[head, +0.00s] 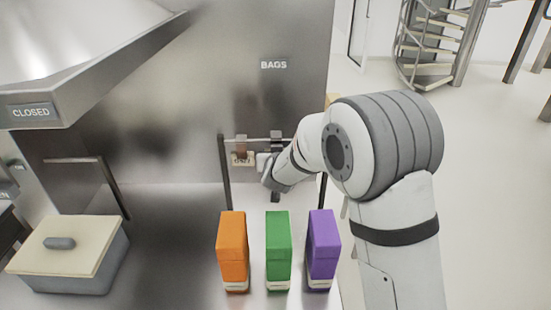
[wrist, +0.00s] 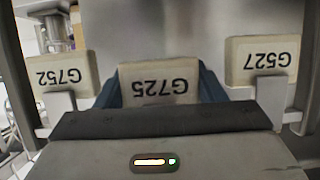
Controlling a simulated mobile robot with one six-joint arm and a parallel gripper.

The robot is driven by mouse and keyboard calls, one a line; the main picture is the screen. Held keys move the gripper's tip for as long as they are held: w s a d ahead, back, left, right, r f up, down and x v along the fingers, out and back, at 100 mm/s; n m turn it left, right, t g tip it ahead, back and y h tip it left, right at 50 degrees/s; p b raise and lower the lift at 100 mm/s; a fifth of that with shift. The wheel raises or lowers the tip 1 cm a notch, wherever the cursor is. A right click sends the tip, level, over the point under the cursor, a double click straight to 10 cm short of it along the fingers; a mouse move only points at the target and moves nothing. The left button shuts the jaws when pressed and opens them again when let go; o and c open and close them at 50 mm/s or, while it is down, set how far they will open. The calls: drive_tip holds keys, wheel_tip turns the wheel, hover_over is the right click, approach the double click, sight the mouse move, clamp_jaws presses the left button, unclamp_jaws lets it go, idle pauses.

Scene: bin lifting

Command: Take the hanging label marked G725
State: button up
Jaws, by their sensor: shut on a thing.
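The label marked G725 (wrist: 160,83) is a cream block with dark lettering, upside down in the middle of the wrist view. My gripper (wrist: 158,92) has a dark blue finger on each side of it and is shut on it. In the head view my gripper (head: 268,168) is at the rail (head: 258,139), and the held label is hidden there. Label G752 (wrist: 64,76) is on the left in the wrist view and label G527 (wrist: 262,60) on the right, both apart from my fingers. Whether G725 still hangs on its hook cannot be told.
Orange (head: 232,245), green (head: 278,245) and purple (head: 323,245) boxes stand in front of the rail. A lidded grey bin (head: 75,280) is at the lower left. A steel wall marked BAGS (head: 273,65) is behind. A hood marked CLOSED (head: 80,60) overhangs the upper left.

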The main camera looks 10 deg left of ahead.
drive_tip(key=s+d+b, duration=0.1)
drive_tip(key=s, duration=0.4)
drive_tip(key=s+d+b, duration=0.1)
drive_tip(key=s, duration=0.4)
drive_tip(key=s+d+b, duration=0.1)
drive_tip(key=s+d, duration=0.1)
drive_tip(key=s, duration=0.3)
drive_tip(key=shift+s+d, duration=0.1)
drive_tip(key=shift+s, duration=0.3)
drive_tip(key=shift+s+d, duration=0.1)
drive_tip(key=shift+s, duration=0.15)
drive_tip(key=shift+s+r+p, duration=0.15)
drive_tip(key=shift+r+p, duration=0.15)
drive_tip(key=shift+r, duration=0.05)
drive_tip(key=shift+s+d+p, duration=0.2)
drive_tip(key=shift+s+d, duration=0.1)
drive_tip(key=shift+s, duration=0.8)
drive_tip(key=shift+s+d+p, duration=0.15)
drive_tip(key=shift+s+d, duration=0.2)
drive_tip(key=shift+s, duration=0.8)
drive_tip(key=shift+s+d+p, duration=0.2)
drive_tip(key=shift+s+d, duration=0.1)
drive_tip(key=shift+s, duration=0.8)
